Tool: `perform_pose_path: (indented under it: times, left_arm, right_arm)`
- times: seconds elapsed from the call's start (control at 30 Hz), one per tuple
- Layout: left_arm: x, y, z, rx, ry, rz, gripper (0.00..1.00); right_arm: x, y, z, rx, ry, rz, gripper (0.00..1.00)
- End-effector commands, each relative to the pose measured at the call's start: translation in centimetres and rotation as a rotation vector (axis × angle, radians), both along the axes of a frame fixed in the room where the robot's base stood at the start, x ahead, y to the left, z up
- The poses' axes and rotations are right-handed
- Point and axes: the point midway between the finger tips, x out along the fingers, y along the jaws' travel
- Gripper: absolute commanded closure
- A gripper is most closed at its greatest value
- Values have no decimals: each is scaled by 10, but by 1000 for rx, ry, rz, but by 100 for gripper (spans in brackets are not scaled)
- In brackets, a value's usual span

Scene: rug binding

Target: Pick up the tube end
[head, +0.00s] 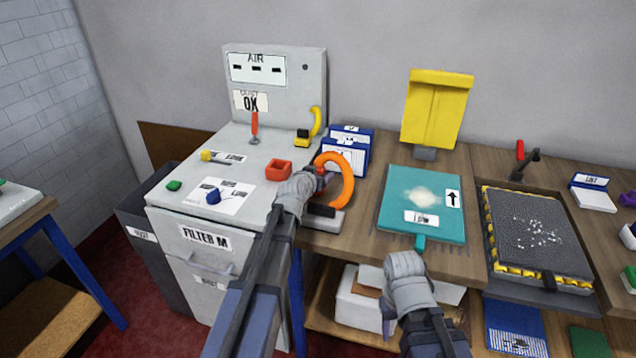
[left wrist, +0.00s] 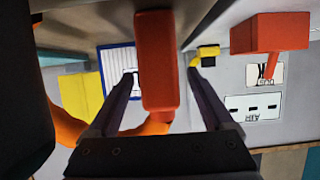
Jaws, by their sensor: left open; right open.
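An orange curved tube (head: 348,178) arches up from a grey base (head: 325,222) at the left end of the wooden bench. My left gripper (head: 319,181) is at the tube's left side, its jaws open. In the left wrist view a red-orange block (left wrist: 155,60), which looks like the tube end, lies between the two apart dark fingers of my left gripper (left wrist: 162,82). The orange tube (left wrist: 152,126) shows behind it. I see no finger closed on the block. My right gripper (head: 405,268) is open at the bench's front edge, below the teal mat; its fingers are hard to make out.
The filter cabinet (head: 185,225) stands left, with a small red box (head: 279,169) and a yellow hook (head: 316,122) on top. Blue-white card boxes (head: 345,152) stand behind the tube. A teal mat (head: 395,190) and a black tray (head: 540,285) lie to the right.

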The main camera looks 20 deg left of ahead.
Motion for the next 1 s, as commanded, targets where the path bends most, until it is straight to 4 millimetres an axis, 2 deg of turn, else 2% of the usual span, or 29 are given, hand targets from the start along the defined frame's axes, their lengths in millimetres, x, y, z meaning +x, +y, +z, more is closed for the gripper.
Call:
perform_pose_path:
  times: [0.07,0.8,1.0]
  left_arm:
    - [0,0,0,0,0,0,18]
    - [-1,0,0,0,0,0,100]
    - [-1,0,0,-1,-1,0,100]
  right_arm:
    - [0,0,0,0,0,0,50]
    - [0,0,0,0,0,0,50]
    - [0,0,0,0,0,0,50]
